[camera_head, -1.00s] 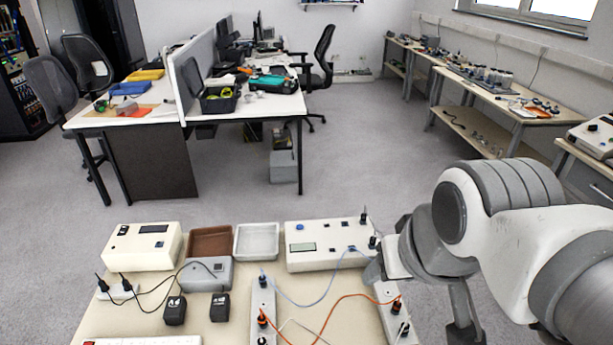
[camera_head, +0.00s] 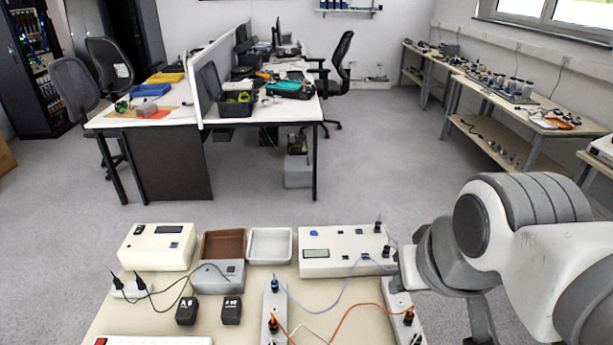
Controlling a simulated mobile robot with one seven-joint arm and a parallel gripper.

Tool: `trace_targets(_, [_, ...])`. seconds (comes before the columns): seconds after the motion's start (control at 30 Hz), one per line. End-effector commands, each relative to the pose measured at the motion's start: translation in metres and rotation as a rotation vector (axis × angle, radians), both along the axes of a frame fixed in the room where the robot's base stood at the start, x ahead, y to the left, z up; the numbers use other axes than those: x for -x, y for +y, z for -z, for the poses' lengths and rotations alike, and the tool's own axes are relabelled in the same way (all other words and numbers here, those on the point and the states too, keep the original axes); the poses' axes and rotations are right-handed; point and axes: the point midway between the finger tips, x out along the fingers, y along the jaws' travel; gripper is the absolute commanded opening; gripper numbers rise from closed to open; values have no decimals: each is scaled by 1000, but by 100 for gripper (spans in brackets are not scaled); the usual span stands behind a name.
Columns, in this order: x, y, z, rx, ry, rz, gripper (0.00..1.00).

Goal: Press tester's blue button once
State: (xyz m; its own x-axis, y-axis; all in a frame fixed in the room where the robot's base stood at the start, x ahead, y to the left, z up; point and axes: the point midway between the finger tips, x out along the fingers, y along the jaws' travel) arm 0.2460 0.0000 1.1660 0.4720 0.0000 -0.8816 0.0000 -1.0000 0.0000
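The tester (camera_head: 345,266) is a white box at the back right of the near table. Its blue button (camera_head: 314,233) is a small round spot on the back left of its top, above a greenish display (camera_head: 316,253). Small dark controls and black plugs sit on its right part, and a blue cable joins it. My arm comes in from the right. My gripper (camera_head: 408,266) is at the tester's right end, well away from the button. Its fingers cannot be made out, and I cannot tell whether it touches anything.
A second white box (camera_head: 144,257) with a dark display stands at the left. A brown tray (camera_head: 223,232) and a white tray (camera_head: 270,230) lie between the boxes. Power strips (camera_head: 276,305) with blue and orange cables lie in front of the tester. Two black adapters (camera_head: 187,311) lie front left.

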Motion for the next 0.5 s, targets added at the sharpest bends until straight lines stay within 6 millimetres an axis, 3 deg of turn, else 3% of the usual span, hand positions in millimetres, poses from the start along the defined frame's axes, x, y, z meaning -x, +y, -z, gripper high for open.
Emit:
trace_targets(0.1, [0, 0, 0, 0, 0, 0, 0])
trace_targets(0.5, [0, 0, 0, 0, 0, 0, 0])
